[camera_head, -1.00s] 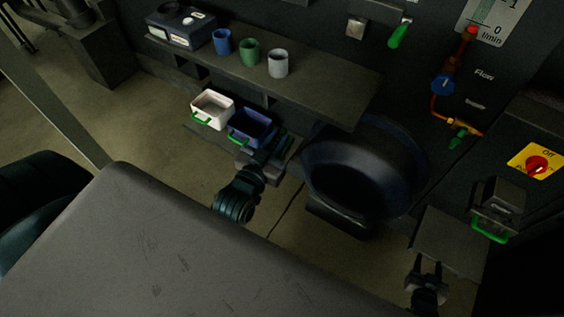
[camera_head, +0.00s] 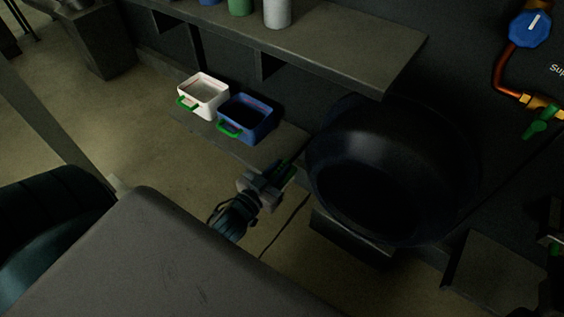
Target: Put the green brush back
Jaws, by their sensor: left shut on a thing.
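My left gripper (camera_head: 272,182) is low in the middle of the camera_head view, beside the lower shelf and left of the large black drum. It is shut on the green brush (camera_head: 290,171). Only a small green part of the brush shows at the fingertips; the rest is dark or hidden by the gripper. My right gripper cannot be made out in this view.
A white bin (camera_head: 206,90) and a blue bin (camera_head: 254,116), both with green handles, stand on the lower shelf (camera_head: 228,143). An upper shelf (camera_head: 340,50) holds cups. The large black drum (camera_head: 350,130) is close on the right. A green-handled valve (camera_head: 540,122) is far right.

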